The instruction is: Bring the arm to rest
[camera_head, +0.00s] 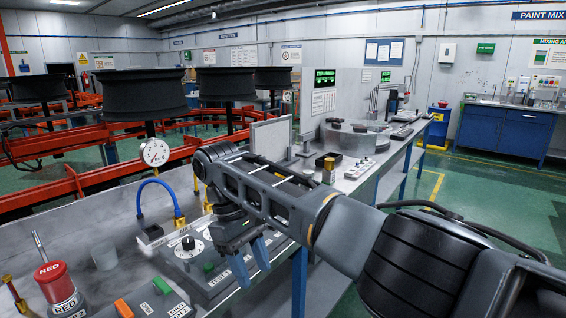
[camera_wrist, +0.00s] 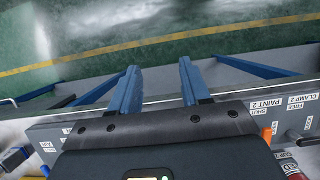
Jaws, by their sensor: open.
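My gripper (camera_head: 251,263) hangs at the end of my arm over the front edge of the grey bench (camera_head: 205,215), in front of the control panel (camera_head: 215,287). Its two blue fingers point down, apart, with nothing between them. In the wrist view the open gripper (camera_wrist: 160,82) shows both fingers over the green floor (camera_wrist: 230,45), past the panel's edge. The arm reaches in from the lower right of the head view. Whether the fingers touch the bench edge, I cannot tell.
Dark wheels (camera_head: 150,92) sit on spindles behind. The floor at right (camera_head: 480,200) is clear.

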